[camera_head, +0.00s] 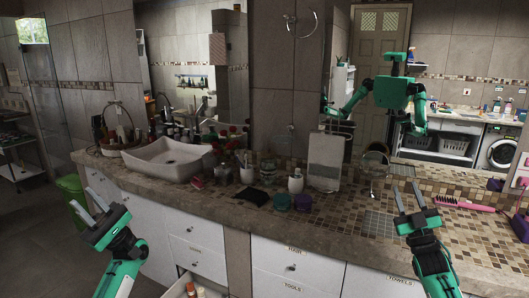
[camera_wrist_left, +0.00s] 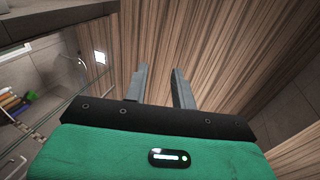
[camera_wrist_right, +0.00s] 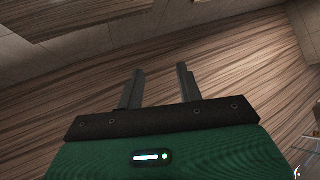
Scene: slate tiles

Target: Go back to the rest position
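My left gripper (camera_head: 87,212) is at the lower left in the head view, in front of the white cabinet fronts and apart from them. Its fingers are spread and nothing is between them, as the left wrist view (camera_wrist_left: 158,85) also shows. My right gripper (camera_head: 410,198) is at the lower right, in front of or over the tiled counter; its height above the counter is hard to tell. Its two fingers stand apart and empty, which the right wrist view (camera_wrist_right: 160,88) also shows.
A long stone counter (camera_head: 225,205) carries a white sink (camera_head: 168,160), a basket (camera_head: 118,135), a soap bottle (camera_head: 296,182), a framed panel (camera_head: 325,160) and a pink brush (camera_head: 463,205). A drawer (camera_head: 180,289) with bottles stands open below. A green bin (camera_head: 72,192) stands at left.

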